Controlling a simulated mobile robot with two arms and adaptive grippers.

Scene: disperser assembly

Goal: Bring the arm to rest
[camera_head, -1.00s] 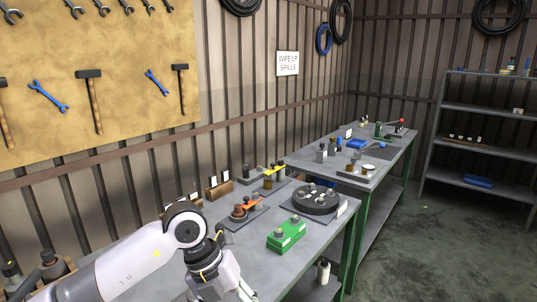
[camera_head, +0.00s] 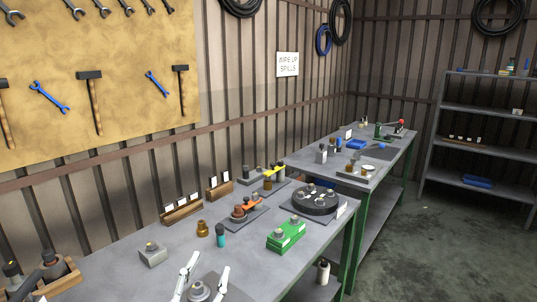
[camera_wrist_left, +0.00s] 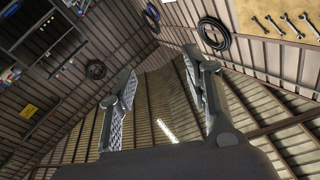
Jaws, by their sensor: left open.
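My left gripper (camera_head: 209,264) shows at the bottom edge of the head view, its two pale fingers pointing up and spread apart. It is open, with nothing between the fingers. In the left wrist view the open fingers (camera_wrist_left: 160,62) stand apart against the slatted wall and ceiling. The rest of my left arm is below the picture. My right gripper is out of view.
The near bench (camera_head: 150,285) holds a grey block (camera_head: 152,254), a brass part (camera_head: 202,228), a teal-bodied bottle (camera_head: 220,236), a green box (camera_head: 286,235) and a black round tray (camera_head: 316,201). A wooden crate (camera_head: 58,281) stands at the left. The air above the bench is clear.

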